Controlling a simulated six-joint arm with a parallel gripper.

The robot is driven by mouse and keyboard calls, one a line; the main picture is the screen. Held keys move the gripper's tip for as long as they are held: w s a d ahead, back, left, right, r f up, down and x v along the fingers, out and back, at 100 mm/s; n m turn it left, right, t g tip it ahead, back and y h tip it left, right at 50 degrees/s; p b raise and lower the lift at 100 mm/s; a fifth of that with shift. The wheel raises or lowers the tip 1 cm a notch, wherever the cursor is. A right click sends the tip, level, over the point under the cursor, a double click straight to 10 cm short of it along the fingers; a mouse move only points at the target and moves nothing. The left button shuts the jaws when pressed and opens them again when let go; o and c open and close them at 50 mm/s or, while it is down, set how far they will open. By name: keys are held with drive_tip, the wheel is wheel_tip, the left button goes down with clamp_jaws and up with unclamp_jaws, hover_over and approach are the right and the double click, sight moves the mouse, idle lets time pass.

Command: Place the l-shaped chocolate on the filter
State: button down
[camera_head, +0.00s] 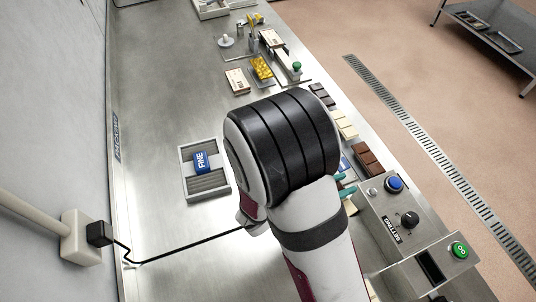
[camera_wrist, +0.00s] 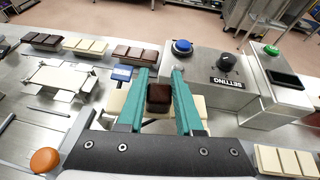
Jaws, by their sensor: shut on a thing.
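In the wrist view, my gripper (camera_wrist: 162,74) has two teal fingers closed on a dark brown chocolate piece (camera_wrist: 158,98). It shows end-on, so I cannot tell whether it is L-shaped. Cream pieces show behind and beside the fingers. In the head view, my arm hides most of the gripper; only bits of teal finger (camera_head: 346,188) show beside the control box. A grey ribbed tray (camera_head: 209,183) with a blue block marked FINE (camera_head: 201,161) lies on the steel table, left of my arm. It may be the filter; I cannot tell for sure.
A control box (camera_head: 395,213) with blue button and black knob stands right of the gripper, with a green-button box (camera_head: 459,250) beyond. Dark (camera_head: 320,94), cream (camera_head: 343,124) and brown (camera_head: 368,158) bars line the right edge. A black cable (camera_head: 185,246) crosses the table. The left middle is clear.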

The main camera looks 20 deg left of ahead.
drive_tip(key=w+a+r+n+t+y, duration=0.1)
drive_tip(key=w+a+r+n+y, duration=0.15)
drive_tip(key=a, duration=0.55)
drive_tip(key=w+a+r+n+t+y, duration=0.1)
drive_tip(key=a+n+y, duration=0.15)
drive_tip(key=a, duration=0.65)
drive_tip(key=w+a+r+n+t+y, duration=0.1)
drive_tip(key=w+a+r+n+y, duration=0.15)
drive_tip(key=a, duration=0.55)
hover_over(204, 144)
drive_tip(key=s+d, duration=0.3)
drive_tip(key=shift+y, duration=0.35)
drive_tip(key=f, duration=1.1)
drive_tip(key=shift+s+d, duration=0.15)
drive_tip(key=shift+d, duration=0.05)
drive_tip(key=shift+f, duration=0.1)
drive_tip(key=shift+f, duration=0.15)
drive_tip(key=c, duration=0.6)
unclamp_jaws()
